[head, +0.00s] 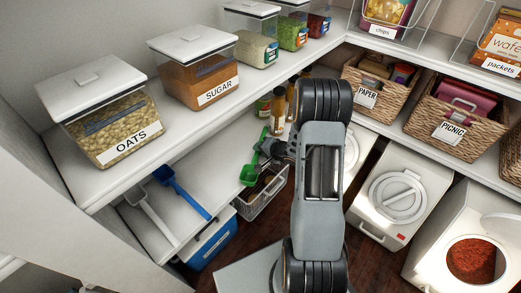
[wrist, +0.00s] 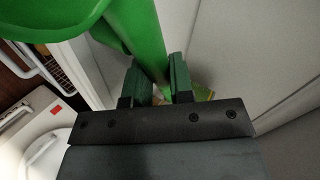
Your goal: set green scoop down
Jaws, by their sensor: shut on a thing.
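My gripper (head: 278,149) is shut on the green scoop (head: 250,171) and holds it near the lower shelf's right edge, beside the arm. In the wrist view the scoop (wrist: 130,28) runs between the two jaws (wrist: 160,84), with its bowl at the upper left. In the head view the scoop's bowl hangs low and its handle rises towards the jaws. I cannot tell whether the scoop touches the shelf (head: 210,160). A blue scoop (head: 180,190) and a white scoop (head: 150,212) lie on the lower shelf to the left.
Bins labelled OATS (head: 112,120) and SUGAR (head: 195,72) stand on the upper shelf. A wire basket (head: 268,193) is below the gripper, and a blue cooler (head: 212,240) is under the lower shelf. Bottles (head: 279,105) stand behind. Lower-shelf room shows between the blue and green scoops.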

